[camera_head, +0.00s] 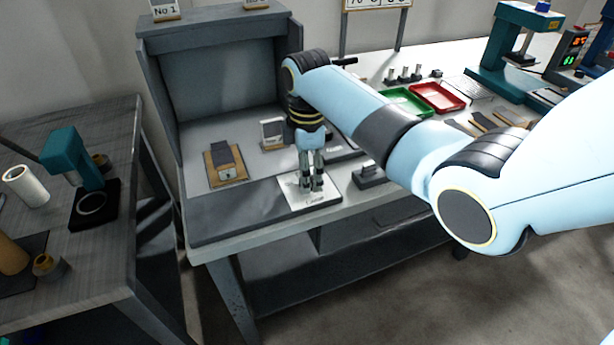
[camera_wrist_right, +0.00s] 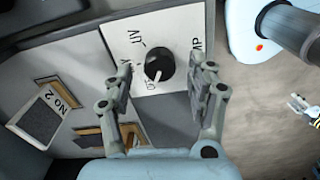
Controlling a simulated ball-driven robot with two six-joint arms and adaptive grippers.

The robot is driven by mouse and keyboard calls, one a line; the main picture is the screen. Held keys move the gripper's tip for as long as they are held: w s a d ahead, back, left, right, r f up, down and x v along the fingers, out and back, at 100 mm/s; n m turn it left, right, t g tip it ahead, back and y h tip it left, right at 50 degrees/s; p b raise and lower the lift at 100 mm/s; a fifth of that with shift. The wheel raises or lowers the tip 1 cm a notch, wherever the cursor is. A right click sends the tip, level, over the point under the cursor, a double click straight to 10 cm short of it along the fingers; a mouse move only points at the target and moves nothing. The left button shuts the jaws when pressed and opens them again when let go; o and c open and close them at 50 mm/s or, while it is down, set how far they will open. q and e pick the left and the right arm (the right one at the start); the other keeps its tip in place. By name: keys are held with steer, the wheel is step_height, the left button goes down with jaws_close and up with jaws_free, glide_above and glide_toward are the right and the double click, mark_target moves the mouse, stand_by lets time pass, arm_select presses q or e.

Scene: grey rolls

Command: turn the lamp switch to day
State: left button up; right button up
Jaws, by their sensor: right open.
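The lamp switch is a round black knob (camera_wrist_right: 159,66) on a white panel (camera_wrist_right: 185,28), seen in the right wrist view. A white mark on the knob points down toward a small label that seems to read OFF. A UV label is at the upper left; another label at the left is partly covered by a finger. In the head view the white panel (camera_head: 325,192) lies at the booth's front edge. My right gripper (camera_head: 312,185) is open above it, its fingers on either side of the knob in the wrist view; contact is unclear. My left gripper (camera_wrist_right: 298,104) seems to show small at the wrist view's right edge.
The grey booth (camera_head: 222,70) has tall walls behind and beside the panel. Green (camera_head: 408,100) and red (camera_head: 437,97) trays lie farther right. A side table (camera_head: 95,245) is at the left.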

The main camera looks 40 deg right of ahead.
steer(key=shift+f, duration=0.75)
steer(key=c, duration=1.1)
steer(key=shift+c, duration=0.2)
